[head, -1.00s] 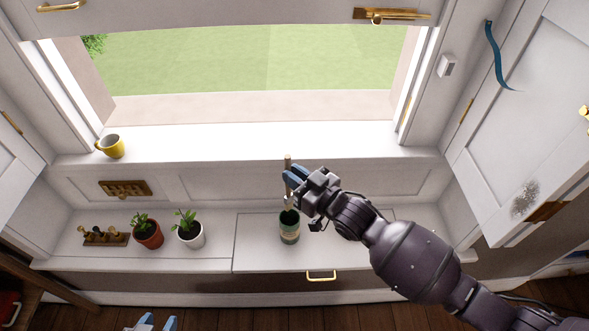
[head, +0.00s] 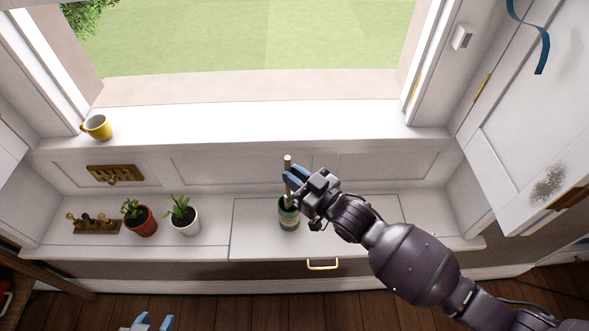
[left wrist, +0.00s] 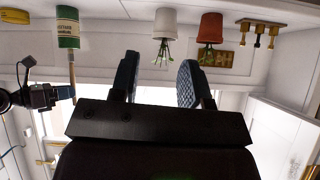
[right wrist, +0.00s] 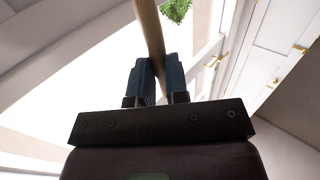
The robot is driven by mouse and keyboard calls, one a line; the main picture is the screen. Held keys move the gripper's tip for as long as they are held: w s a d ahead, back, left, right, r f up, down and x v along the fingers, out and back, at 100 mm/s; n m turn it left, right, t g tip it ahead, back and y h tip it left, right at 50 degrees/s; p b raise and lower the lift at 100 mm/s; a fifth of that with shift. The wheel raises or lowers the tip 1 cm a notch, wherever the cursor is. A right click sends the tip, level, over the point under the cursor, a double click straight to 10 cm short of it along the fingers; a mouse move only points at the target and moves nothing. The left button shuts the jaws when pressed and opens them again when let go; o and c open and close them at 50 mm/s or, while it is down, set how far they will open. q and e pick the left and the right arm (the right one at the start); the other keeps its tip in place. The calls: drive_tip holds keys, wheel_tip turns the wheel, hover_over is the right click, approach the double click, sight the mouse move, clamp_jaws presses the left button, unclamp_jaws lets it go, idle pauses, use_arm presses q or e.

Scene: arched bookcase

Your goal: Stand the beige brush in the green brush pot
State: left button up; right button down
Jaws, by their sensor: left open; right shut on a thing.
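The beige brush (head: 288,162) is upright in my right gripper (head: 293,177), which is shut on its handle. The handle also shows between the fingers in the right wrist view (right wrist: 150,28). The green brush pot (head: 289,219) stands on the ledge directly below. The brush's lower end is at the pot's mouth and seems to enter it; my fingers partly hide this. In the upside-down left wrist view, the brush (left wrist: 72,68) meets the rim of the pot (left wrist: 67,28). My left gripper (head: 148,322) is open and empty, low in front of the ledge.
A white-potted plant (head: 185,222), a red-brown potted plant (head: 141,222) and a wooden rack (head: 97,226) stand left of the pot. A yellow mug (head: 98,127) is on the sill. A gold drawer handle (head: 322,265) is below the ledge. Ledge right of the pot is partly covered by my arm.

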wheel_tip(320, 180, down, 4)
drive_tip(key=shift+f+b, duration=0.25)
drive_tip(key=shift+b, duration=0.75)
drive_tip(key=c, duration=1.1)
unclamp_jaws()
drive_tip(key=shift+c, duration=0.2)
drive_tip(key=shift+o, duration=0.5)
